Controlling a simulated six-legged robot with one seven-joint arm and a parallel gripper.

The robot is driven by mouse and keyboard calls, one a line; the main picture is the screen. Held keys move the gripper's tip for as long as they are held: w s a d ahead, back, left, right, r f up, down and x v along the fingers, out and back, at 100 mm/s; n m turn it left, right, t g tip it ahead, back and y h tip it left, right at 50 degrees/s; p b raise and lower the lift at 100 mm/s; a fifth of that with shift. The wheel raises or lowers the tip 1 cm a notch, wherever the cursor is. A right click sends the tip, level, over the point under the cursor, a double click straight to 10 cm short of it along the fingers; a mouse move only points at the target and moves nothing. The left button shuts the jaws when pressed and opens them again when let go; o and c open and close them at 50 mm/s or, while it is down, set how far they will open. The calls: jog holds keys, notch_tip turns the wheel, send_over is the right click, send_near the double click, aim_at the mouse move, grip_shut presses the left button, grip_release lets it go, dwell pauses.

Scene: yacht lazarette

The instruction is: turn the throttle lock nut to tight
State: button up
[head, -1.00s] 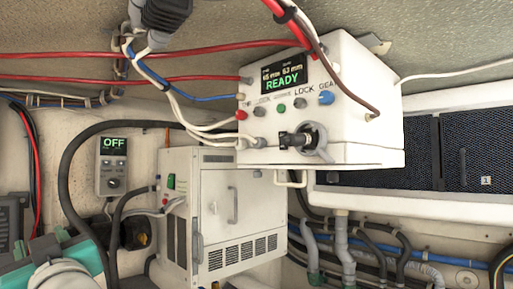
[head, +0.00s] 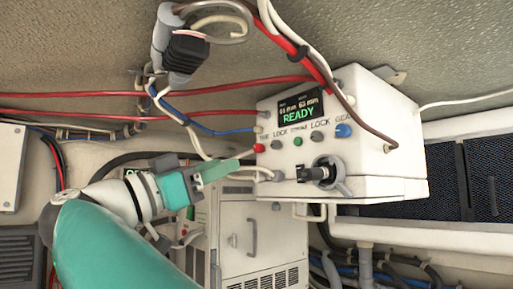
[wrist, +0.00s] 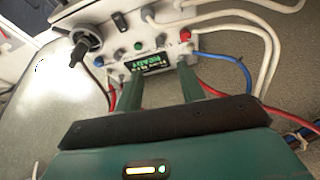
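The white throttle box (head: 400,155) hangs below the ceiling, its display (head: 300,106) reading READY. A row of knobs sits under the display. The small grey knob under the left LOCK label, which I take as the throttle lock nut (head: 275,145), is between the red knob (head: 259,148) and the green knob (head: 298,142). My gripper (head: 238,165) reaches in from the left, its tips close to the red knob in the picture. The wrist view shows the fingers (wrist: 160,76) spread and empty, with the upside-down display between them in the picture. Contact and the nut's marking cannot be made out.
A black-handled lever (head: 318,173) sticks out below the knobs. Red cables (head: 200,80), white cables and a blue cable run to the box's left side. A white cabinet (head: 270,240) stands below.

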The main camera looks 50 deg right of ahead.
aim_at(273, 145)
jog(key=x, duration=1.2)
jog(key=shift+d+r, duration=0.15)
grip_shut()
